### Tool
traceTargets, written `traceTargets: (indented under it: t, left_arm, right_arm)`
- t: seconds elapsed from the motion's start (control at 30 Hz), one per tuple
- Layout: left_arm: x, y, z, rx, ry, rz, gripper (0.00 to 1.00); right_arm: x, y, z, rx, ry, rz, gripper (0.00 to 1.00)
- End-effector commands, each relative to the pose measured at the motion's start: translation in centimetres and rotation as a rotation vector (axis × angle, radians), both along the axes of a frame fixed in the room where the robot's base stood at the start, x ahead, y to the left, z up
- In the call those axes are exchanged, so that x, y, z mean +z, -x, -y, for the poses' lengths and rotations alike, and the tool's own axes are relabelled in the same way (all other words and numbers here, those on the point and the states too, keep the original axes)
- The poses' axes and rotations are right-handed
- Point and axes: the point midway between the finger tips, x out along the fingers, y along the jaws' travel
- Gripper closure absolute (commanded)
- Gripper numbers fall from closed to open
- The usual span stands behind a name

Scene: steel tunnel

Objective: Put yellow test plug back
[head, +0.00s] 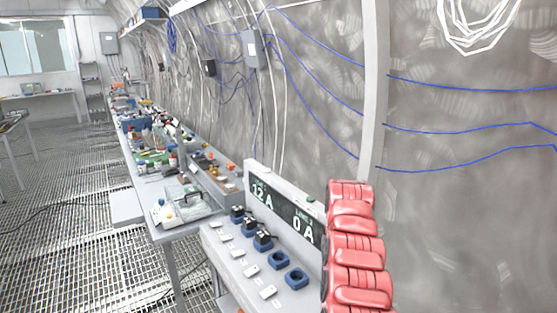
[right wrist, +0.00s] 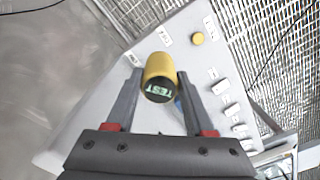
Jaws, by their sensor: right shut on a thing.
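The yellow test plug (right wrist: 159,70) is a short cylinder with a dark end face lettered TEST. In the right wrist view it sits between the two dark fingers of my right gripper (right wrist: 159,80), which is shut on it. The pale grey panel (right wrist: 90,100) lies behind it; I cannot tell whether the plug touches it. In the head view the bench unit has a display board (head: 262,200) reading 12 A and 0 A. Empty-looking blue sockets (head: 296,279) and dark plugs (head: 263,241) sit in a row below. Neither gripper is recognisable in the head view.
Stacked red rounded parts (head: 357,246) block the view at the unit's right end. A cluttered bench (head: 150,150) runs along the wall; the grated floor (head: 60,200) is at left.

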Motion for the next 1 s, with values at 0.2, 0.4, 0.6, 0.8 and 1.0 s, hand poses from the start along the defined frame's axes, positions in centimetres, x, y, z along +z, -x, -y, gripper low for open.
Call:
traceTargets:
  t: [0.2, 0.4, 0.6, 0.8, 1.0]
  left_arm:
    - [0.0, 0.0, 0.0, 0.000, 0.000, 0.000, 0.00]
    - [0.0, 0.0, 0.0, 0.000, 0.000, 0.000, 0.00]
    - [0.0, 0.0, 0.0, 0.000, 0.000, 0.000, 0.00]
    - [0.0, 0.0, 0.0, 0.000, 0.000, 0.000, 0.00]
    - [0.0, 0.0, 0.0, 0.000, 0.000, 0.000, 0.00]
  right_arm:
    - [1.0, 1.1, 2.1, 0.101, 0.001, 0.001, 1.00]
    - [1.2, 1.2, 2.4, 0.113, -0.003, 0.004, 1.00]
    - [1.0, 1.2, 2.5, 0.111, 0.004, 0.002, 1.00]
    - [1.0, 1.2, 2.5, 0.112, 0.006, 0.004, 1.00]
    - [1.1, 1.3, 2.3, 0.114, 0.000, 0.002, 1.00]
